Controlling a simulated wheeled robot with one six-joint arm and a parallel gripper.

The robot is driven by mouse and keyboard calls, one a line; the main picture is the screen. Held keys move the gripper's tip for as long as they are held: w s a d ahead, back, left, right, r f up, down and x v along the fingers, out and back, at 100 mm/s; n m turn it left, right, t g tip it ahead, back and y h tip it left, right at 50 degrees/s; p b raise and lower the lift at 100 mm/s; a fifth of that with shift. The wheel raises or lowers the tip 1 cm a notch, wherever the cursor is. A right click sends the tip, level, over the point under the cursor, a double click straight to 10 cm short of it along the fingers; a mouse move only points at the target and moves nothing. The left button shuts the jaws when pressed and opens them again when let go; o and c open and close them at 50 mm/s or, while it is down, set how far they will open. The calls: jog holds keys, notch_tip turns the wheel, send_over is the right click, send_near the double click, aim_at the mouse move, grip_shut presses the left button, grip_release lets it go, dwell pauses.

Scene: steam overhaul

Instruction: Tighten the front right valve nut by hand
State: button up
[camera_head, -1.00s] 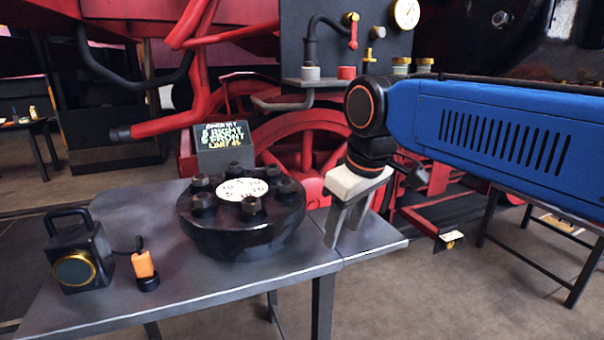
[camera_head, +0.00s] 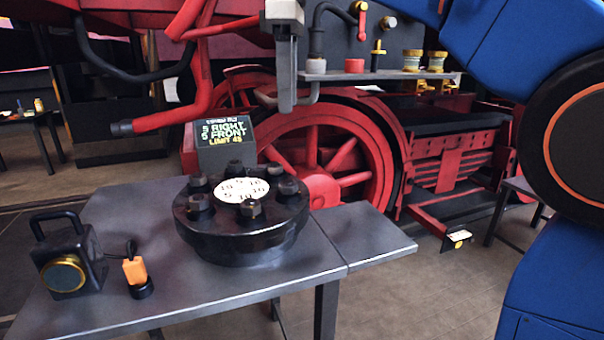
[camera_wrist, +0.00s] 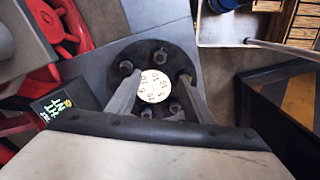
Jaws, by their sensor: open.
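The valve cover (camera_head: 245,238) is a thick black disc lying on the grey table. Several dark hex nuts ring a white dial (camera_head: 242,190) with numbers on it. A nut (camera_head: 250,208) sits at the disc's near edge and another nut (camera_head: 286,184) at its right. My gripper (camera_head: 287,108) hangs fingers down, high above the disc's level, edge-on in the head view. In the wrist view my gripper (camera_wrist: 158,76) is open and empty, with the disc (camera_wrist: 122,52) and dial (camera_wrist: 154,86) seen between and beyond its fingers. The fingers hide part of the disc there.
A display box (camera_head: 224,146) reading RIGHT FRONT and a limit stands behind the disc. A black lantern (camera_head: 68,262) and an orange-and-black small tool (camera_head: 135,272) are on the table's left. Red locomotive wheels (camera_head: 330,150) and pipes stand behind. The table's right end (camera_head: 370,238) is clear.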

aim_at(288, 181)
notch_tip(288, 181, down, 17)
jog(key=shift+w+a, duration=0.1)
jog(key=shift+a, duration=0.05)
dwell(0.6)
jog(key=c, duration=1)
